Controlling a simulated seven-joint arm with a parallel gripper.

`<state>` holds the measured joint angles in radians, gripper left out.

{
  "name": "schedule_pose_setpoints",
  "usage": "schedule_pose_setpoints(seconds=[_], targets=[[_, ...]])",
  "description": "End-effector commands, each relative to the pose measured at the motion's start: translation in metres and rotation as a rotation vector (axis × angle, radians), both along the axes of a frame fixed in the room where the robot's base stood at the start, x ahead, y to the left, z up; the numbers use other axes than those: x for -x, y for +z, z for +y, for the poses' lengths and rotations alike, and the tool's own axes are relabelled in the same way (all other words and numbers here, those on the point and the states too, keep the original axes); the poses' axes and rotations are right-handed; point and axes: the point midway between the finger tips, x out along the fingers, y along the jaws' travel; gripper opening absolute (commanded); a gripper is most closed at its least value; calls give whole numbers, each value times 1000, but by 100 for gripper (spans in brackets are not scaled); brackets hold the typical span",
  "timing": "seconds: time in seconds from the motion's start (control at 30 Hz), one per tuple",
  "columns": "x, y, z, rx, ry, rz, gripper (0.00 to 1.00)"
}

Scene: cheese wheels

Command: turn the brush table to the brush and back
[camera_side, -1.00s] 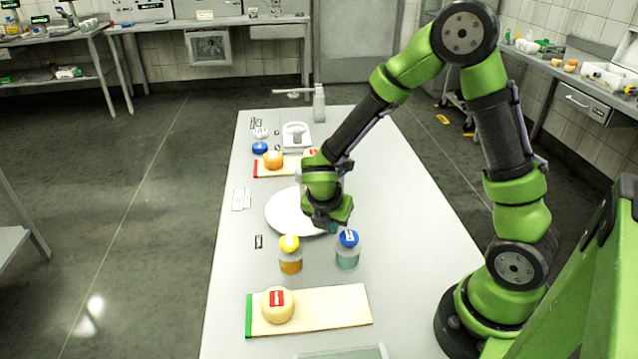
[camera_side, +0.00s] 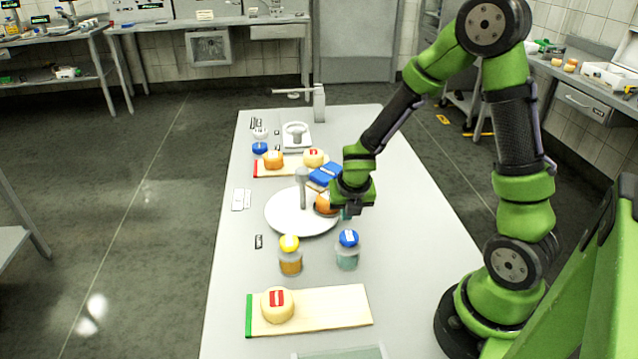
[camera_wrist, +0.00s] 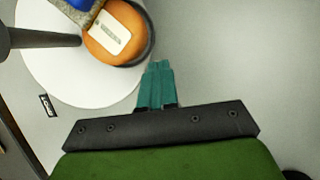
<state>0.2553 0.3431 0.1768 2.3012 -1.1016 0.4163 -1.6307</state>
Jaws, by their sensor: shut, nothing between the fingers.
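The brush table is a white round disc (camera_side: 283,215) in the middle of the bench; part of it shows in the wrist view (camera_wrist: 52,75). A grey upright post (camera_side: 302,190) stands at the disc and shows as a dark bar in the wrist view (camera_wrist: 45,41). An orange cheese wheel (camera_wrist: 110,45) with a pale label sits at the disc's right side, partly hidden by my gripper in the side view. The blue brush (camera_side: 325,174), with grey bristles, is at the cheese's edge, apparently touching it. My gripper (camera_wrist: 157,68) is shut and empty, just right of the disc.
Jars with yellow (camera_side: 290,262) and blue (camera_side: 347,259) lids stand before the disc. A green-ended board (camera_side: 335,305) with a pale cheese (camera_side: 277,305) lies in front. A red-ended board (camera_side: 262,169) with two cheeses and a white scale (camera_side: 296,136) are behind.

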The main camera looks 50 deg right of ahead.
Motion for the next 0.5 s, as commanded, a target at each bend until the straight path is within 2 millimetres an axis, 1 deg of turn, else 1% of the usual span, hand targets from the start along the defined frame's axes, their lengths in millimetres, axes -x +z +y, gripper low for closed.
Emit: schedule_pose_setpoints(seconds=[0.5], targets=[[-10,0,-29,-2,253,-1,0]])
